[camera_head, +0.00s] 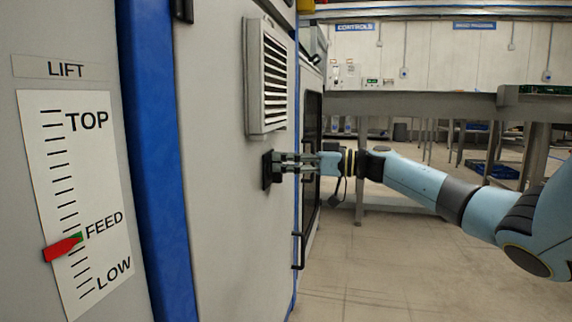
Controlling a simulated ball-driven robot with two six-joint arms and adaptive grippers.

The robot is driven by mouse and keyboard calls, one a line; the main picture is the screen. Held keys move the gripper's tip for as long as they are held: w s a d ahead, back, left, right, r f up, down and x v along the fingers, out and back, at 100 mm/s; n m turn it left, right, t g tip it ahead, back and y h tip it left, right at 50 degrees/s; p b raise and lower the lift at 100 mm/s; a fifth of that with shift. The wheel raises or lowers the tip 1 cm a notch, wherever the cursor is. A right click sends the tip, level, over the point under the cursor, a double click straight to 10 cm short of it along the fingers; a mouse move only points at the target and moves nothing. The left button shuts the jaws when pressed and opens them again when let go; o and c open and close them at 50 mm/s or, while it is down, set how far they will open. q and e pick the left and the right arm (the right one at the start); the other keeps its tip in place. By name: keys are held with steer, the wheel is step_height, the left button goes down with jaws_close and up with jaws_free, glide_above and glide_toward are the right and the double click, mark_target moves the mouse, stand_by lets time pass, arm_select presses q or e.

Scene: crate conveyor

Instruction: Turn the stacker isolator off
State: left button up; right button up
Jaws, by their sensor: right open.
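A dark switch-like fitting (267,170), which may be the stacker isolator, sits on the grey cabinet side below a louvred vent. My right gripper (284,163) reaches in from the right with its fingertips at this fitting. It is open, and its fingers point left toward the panel. I cannot tell whether the fingers touch the fitting or lie around its handle. The fitting's setting is too small to read. My left gripper is not in view.
A LIFT scale (85,190) with a red pointer (62,248) near FEED is on the near panel. The louvred vent (268,78) juts out just above my right gripper. A black door handle (298,250) is lower down. A grey conveyor frame (420,105) stands behind; the floor (400,270) is clear.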

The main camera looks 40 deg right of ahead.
jaws_close()
